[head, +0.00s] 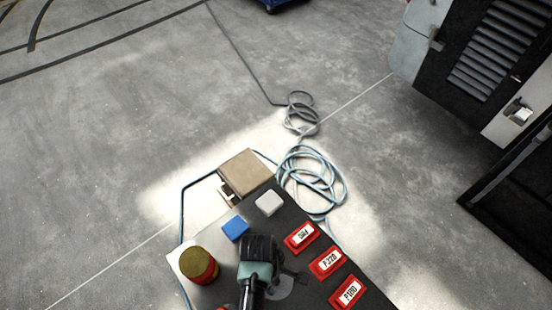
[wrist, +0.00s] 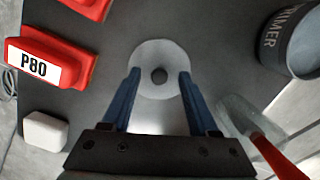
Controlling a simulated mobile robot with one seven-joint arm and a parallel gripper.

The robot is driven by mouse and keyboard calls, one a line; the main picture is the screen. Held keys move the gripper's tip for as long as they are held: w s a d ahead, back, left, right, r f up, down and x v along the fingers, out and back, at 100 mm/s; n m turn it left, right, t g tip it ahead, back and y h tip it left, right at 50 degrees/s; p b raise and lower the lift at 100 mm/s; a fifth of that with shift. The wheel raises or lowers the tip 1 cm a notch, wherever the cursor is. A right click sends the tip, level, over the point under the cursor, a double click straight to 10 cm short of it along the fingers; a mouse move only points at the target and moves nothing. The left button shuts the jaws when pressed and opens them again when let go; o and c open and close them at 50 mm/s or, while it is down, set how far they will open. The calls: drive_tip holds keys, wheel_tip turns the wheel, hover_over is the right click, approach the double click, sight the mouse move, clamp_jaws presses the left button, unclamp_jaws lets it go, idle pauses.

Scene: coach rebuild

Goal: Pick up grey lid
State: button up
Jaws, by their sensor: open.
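The grey lid is a pale round disc with a dark knob at its middle. It lies flat on the dark tabletop in the wrist view (wrist: 158,57). In the head view only part of the lid (head: 282,288) shows beside my arm. My gripper (wrist: 159,73) is open, with its two blue fingers reaching over the lid, one on each side of the knob. Nothing is held between them. I cannot tell how high the fingertips are above the lid.
Red labelled boxes (head: 325,263) line the table's right side. A white block (head: 269,203), a blue block (head: 235,228) and a yellow-topped can (head: 198,265) stand around my gripper. A PRIMER tin (wrist: 292,45) and a red-handled tool (wrist: 277,155) are right of the lid in the wrist view.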

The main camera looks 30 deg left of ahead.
drive_tip(key=shift+f, duration=0.15)
clamp_jaws()
idle(0.4)
